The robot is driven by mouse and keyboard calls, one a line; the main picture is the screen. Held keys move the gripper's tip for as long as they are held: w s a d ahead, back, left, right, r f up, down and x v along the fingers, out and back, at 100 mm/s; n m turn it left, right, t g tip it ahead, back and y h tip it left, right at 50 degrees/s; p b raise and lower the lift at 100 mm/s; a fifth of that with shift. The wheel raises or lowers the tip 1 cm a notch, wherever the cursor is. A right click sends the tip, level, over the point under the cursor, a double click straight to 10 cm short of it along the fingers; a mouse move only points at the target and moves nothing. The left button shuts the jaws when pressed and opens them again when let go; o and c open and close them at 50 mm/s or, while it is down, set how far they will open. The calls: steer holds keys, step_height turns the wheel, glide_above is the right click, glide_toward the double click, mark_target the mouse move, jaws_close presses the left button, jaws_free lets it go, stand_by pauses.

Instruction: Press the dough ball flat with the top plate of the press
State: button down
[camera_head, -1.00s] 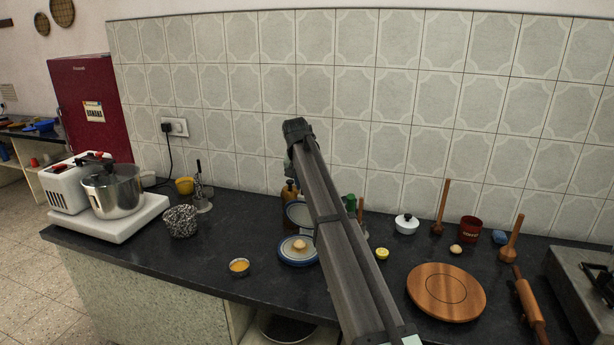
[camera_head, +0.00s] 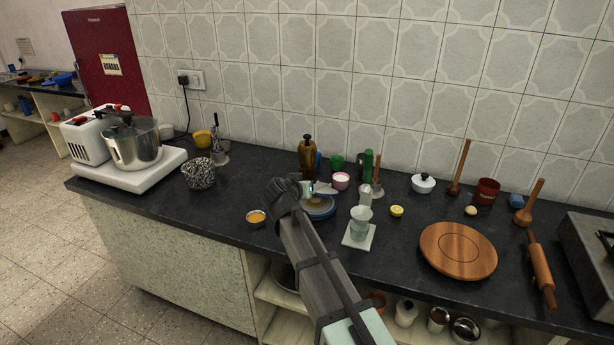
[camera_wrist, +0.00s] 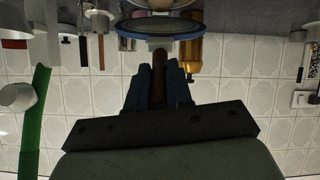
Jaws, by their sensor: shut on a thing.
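The press has a blue-rimmed base (camera_head: 320,210), partly hidden by my arm in the head view. Its top plate, a round disc with a blue rim (camera_wrist: 160,38), shows nearly edge-on in the wrist view. A brown handle (camera_wrist: 158,72) runs from the plate down between my fingers. My gripper (camera_wrist: 158,92) is shut on this handle; in the head view my gripper (camera_head: 308,188) is at the press. The pale dough ball (camera_wrist: 158,3) is cut off by the top edge of the wrist view, and is hidden in the head view. I cannot tell whether the plate touches it.
A brown bottle (camera_head: 307,157) and pink cup (camera_head: 341,181) stand behind. A small orange bowl (camera_head: 256,218) is at left. A wooden board (camera_head: 458,250) lies right.

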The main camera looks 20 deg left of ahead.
steer(key=shift+s+f+t, duration=0.25)
steer(key=shift+f, duration=0.2)
steer(key=shift+s+f+t, duration=0.25)
steer(key=shift+f, duration=0.2)
steer(key=c, duration=1)
jaws_free()
steer(key=shift+c, duration=0.2)
steer(key=v, duration=1.3)
steer(key=shift+s+r, duration=0.15)
steer(key=shift+s, duration=0.2)
